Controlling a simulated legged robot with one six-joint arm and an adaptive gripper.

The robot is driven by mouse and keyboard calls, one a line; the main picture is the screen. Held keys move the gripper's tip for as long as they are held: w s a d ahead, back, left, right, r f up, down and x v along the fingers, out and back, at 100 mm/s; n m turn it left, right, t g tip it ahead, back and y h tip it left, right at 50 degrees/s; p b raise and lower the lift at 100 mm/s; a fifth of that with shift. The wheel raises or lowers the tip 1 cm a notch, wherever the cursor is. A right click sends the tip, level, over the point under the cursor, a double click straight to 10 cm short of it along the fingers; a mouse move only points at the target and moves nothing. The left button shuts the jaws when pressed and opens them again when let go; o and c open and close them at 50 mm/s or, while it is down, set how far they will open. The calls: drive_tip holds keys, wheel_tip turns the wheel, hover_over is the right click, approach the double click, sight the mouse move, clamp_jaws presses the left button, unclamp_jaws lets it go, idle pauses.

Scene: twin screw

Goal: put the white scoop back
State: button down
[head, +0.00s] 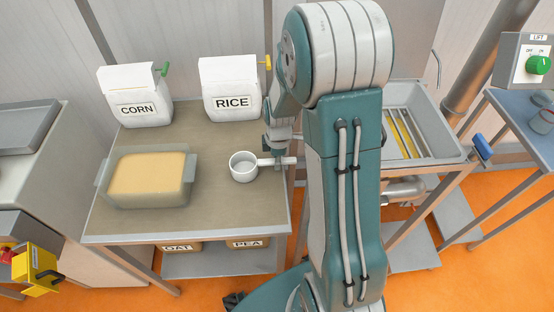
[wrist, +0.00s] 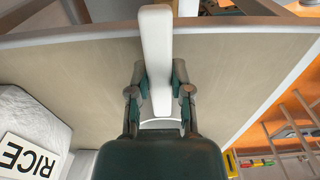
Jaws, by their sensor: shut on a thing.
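The white scoop (head: 243,168) is a round cup with a straight handle pointing right, near the right edge of the table (head: 212,215). My gripper (head: 277,160) is shut on the handle. In the wrist view the handle (wrist: 157,45) runs between the two fingers of my gripper (wrist: 160,88), and most of the cup is hidden behind the gripper body. I cannot tell whether the scoop touches the tabletop or hangs just above it.
A clear bin of tan powder (head: 147,174) stands left on the table. White CORN (head: 135,95) and RICE (head: 231,88) bags stand along the back. OAT and PEA containers sit on the lower shelf. A metal sink (head: 433,130) is at right. The front middle of the tabletop is bare.

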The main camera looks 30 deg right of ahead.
drive_tip(key=c, duration=0.5)
unclamp_jaws()
drive_tip(key=shift+c, duration=0.2)
wheel_tip(320, 180, up, 11)
drive_tip(key=s+a+r+m+t, duration=0.2)
drive_tip(key=s+a+r+m, duration=0.2)
drive_tip(key=s+r+m, duration=0.2)
drive_tip(key=s+a+r+m+t, duration=0.3)
drive_tip(key=s+a+r+m, duration=0.2)
drive_tip(key=s, duration=0.6)
drive_tip(key=shift+a+r+m, duration=0.2)
drive_tip(key=shift+r+m, duration=1)
drive_tip(key=shift+r, duration=0.65)
